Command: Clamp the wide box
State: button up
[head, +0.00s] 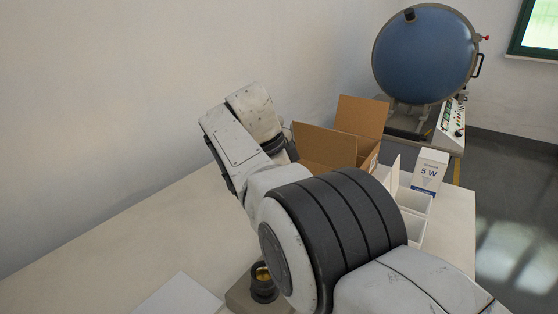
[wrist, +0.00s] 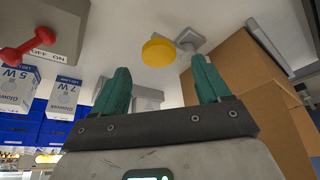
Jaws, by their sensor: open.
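In the head view a white carton marked 5 W (head: 430,168) stands upright on the table at the right. I cannot tell which box is the wide one. My gripper (wrist: 163,73) is open, its two green fingers apart with no box between them. A round yellow thing (wrist: 158,52) appears beyond the fingertips. My arm hides the gripper in the head view.
An open cardboard box (head: 325,147) stands behind my arm; cardboard (wrist: 245,75) also fills the wrist view's right side. White trays (head: 412,200) sit near the 5 W carton. A blue dome device (head: 425,55) stands at the back right. The table's left (head: 110,245) is mostly clear.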

jog(key=p+v, duration=0.4)
jog(key=v, duration=0.2)
jog(key=shift+a+r+p, duration=0.15)
jog(key=shift+a+p, duration=0.05)
jog(key=shift+p, duration=0.15)
dwell(0.6)
